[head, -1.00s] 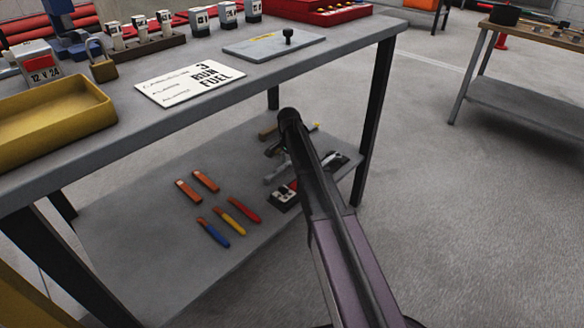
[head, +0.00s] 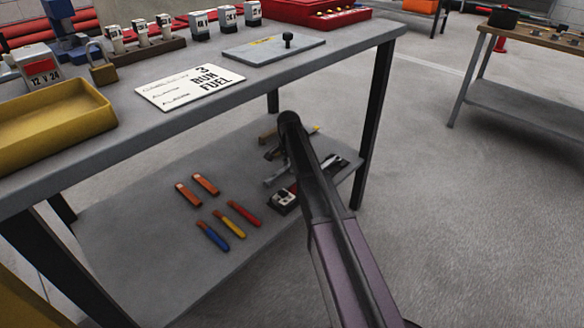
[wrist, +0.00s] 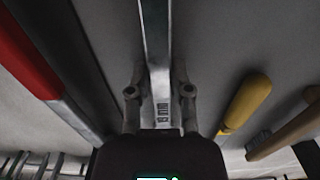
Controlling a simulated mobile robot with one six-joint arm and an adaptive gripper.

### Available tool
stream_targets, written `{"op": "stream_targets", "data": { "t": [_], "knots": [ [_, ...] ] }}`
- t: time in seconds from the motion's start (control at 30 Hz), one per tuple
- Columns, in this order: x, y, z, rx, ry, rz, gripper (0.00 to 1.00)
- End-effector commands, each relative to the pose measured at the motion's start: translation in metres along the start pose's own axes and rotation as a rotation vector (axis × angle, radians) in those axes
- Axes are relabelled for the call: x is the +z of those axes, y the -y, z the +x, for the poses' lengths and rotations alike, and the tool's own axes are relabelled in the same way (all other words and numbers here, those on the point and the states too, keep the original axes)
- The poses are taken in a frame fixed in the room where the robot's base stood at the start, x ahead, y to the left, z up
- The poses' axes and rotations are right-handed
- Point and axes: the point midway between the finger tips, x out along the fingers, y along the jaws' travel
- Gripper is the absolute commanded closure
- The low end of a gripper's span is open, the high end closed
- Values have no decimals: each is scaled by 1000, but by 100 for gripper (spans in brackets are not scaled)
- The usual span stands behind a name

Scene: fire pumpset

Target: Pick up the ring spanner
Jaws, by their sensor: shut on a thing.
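The ring spanner (wrist: 155,45) shows in the wrist view as a long bare-metal bar with marks stamped near its lower end. It runs up the middle of the picture and out of the top edge, so its far end is out of view. My gripper (wrist: 155,88) is shut on the bar, one finger on each side. In the head view my arm hides most of the gripper, over the right end of the lower shelf (head: 150,240). I cannot tell there whether the spanner is clear of the shelf.
In the wrist view a red-handled tool (wrist: 25,50) lies left, and a yellow handle (wrist: 248,102) and a wooden handle (wrist: 285,132) lie right. The table top (head: 140,125) overhangs the lower shelf. Blue (head: 213,236), yellow (head: 230,222) and red (head: 245,213) handles lie on the shelf.

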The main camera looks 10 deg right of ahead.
Motion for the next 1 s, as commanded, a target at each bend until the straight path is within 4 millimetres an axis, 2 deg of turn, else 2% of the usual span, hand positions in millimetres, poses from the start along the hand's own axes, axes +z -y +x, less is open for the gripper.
{"op": "stream_targets", "data": {
  "t": [0.47, 0.67, 1.0],
  "knots": [
    [0, 1, -7, -1, 0, -1, 100],
    [0, 0, -20, -1, 0, -1, 100],
    [0, 0, -55, 0, 0, -1, 100]
  ]
}}
